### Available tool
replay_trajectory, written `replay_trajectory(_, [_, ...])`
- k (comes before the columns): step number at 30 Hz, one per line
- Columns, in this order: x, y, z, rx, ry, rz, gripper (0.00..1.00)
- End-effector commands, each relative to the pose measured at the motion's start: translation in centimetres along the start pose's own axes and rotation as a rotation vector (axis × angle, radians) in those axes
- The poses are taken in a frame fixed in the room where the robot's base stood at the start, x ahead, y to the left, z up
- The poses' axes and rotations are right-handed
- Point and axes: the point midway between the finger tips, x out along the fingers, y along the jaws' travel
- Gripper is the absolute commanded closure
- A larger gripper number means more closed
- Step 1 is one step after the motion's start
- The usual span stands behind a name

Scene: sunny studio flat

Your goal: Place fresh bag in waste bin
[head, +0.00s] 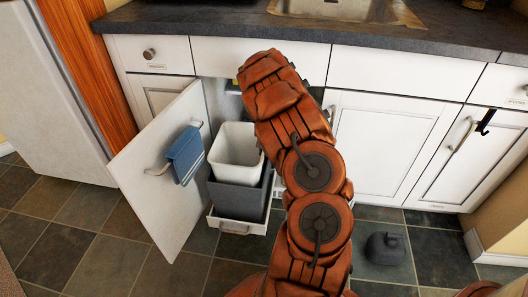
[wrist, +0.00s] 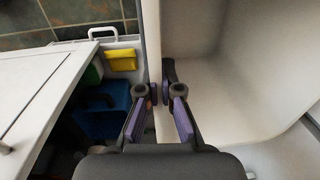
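The white waste bin (head: 235,153) stands upright in a pulled-out grey holder in front of the open cupboard under the sink. In the wrist view its pale inside (wrist: 222,90) fills the right half and looks empty. My gripper (wrist: 158,110) is open, its purple-padded fingers apart. They are at the bin's left wall, one on each side of the rim as it appears; contact cannot be told. In the head view my arm hides the gripper. I cannot make out a fresh bag in either view.
The open white door (head: 150,185) with a blue towel (head: 185,155) stands left of the bin. A yellow object (wrist: 120,60) and a blue container (wrist: 102,112) lie left of the gripper in the wrist view. A dark grey object (head: 385,248) sits on the tiled floor.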

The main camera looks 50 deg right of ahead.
Motion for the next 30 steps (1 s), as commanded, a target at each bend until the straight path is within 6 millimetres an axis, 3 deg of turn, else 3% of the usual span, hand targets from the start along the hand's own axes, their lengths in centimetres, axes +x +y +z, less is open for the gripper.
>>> replay_trajectory(27, [1.9, 0.1, 0.0, 0.0, -0.001, 0.0, 1.0])
replay_trajectory(30, [1.9, 0.1, 0.0, 0.0, -0.001, 0.0, 0.88])
